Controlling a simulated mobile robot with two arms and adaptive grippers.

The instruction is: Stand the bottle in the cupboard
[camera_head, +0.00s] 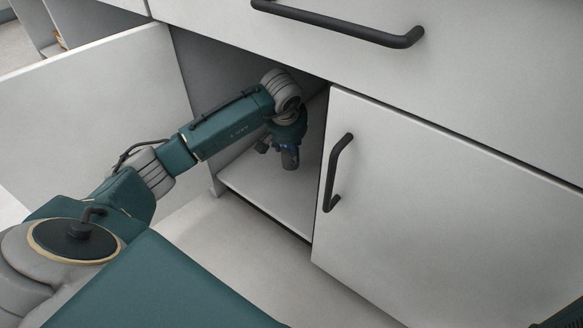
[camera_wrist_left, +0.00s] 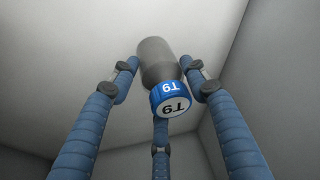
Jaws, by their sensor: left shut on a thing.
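The bottle, grey with a blue cap marked T9, shows in the left wrist view (camera_wrist_left: 155,57) with its cap towards the camera. In the head view the bottle (camera_head: 290,159) is small and partly hidden under my gripper. My left gripper (camera_head: 283,148) is inside the open cupboard and shut on the bottle near its cap; its fingers also show around it in the left wrist view (camera_wrist_left: 160,85). The bottle hangs roughly upright below the hand. I cannot tell if its base touches the cupboard floor (camera_head: 268,196). My right gripper is out of view.
The left cupboard door (camera_head: 110,110) stands open beside my arm. The right door (camera_head: 440,215) is closed, with a dark handle (camera_head: 335,172) close to the opening. A drawer (camera_head: 440,55) with a dark handle is above. The visible cupboard floor around the bottle is bare.

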